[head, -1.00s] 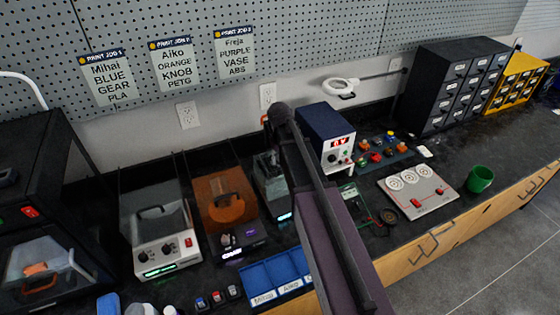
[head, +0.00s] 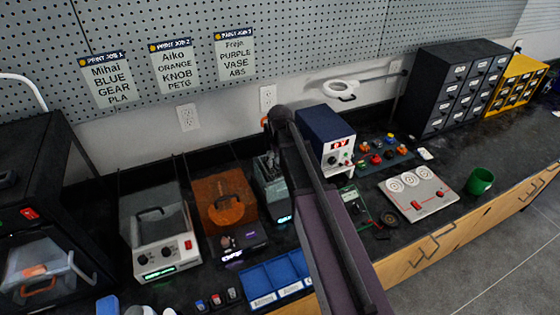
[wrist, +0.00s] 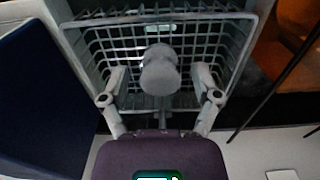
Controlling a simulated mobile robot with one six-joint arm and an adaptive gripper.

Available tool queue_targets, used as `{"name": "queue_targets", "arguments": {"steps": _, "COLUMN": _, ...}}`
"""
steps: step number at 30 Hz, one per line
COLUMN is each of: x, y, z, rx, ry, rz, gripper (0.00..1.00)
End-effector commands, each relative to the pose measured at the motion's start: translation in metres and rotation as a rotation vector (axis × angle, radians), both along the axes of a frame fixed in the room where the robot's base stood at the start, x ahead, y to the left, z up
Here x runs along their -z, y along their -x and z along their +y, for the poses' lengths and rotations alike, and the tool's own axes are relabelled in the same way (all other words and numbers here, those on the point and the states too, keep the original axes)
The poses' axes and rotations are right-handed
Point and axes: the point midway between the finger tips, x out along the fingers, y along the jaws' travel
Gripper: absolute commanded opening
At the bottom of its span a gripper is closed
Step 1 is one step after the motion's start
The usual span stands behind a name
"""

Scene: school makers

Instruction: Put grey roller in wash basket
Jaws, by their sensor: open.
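The grey roller (wrist: 160,72) shows in the middle of the wrist view, against the grey wire wash basket (wrist: 97,45). It looks upright, and the basket's grid shows around it. I cannot tell whether its lower end touches the basket floor. My gripper (wrist: 160,80) is open, with one finger on each side of the roller and visible gaps between. The fingertips are at the near part of the basket. In the head view my arm hides most of the gripper (head: 271,160), which hangs over the grey machine beside the orange-lidded one; the roller cannot be made out there.
An orange-lidded machine (head: 225,203) stands left of my gripper. A blue power supply (head: 325,125) stands close on its right. Blue bins (head: 273,280) lie in front. A green cup (head: 481,181) and a white panel (head: 418,190) are farther right.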

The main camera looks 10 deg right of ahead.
Motion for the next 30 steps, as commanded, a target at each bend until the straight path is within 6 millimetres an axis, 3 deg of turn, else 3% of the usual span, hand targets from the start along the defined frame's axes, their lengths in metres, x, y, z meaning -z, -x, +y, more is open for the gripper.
{"name": "queue_targets", "arguments": {"steps": 11, "x": -0.016, "y": 0.0, "z": 0.0, "rx": 0.0, "ry": 0.0, "rz": 0.0, "gripper": 0.8}}
{"name": "queue_targets", "arguments": {"steps": 30, "x": -0.07, "y": 0.0, "z": 0.0, "rx": -0.001, "ry": 0.0, "rz": 0.0, "gripper": 0.8}}
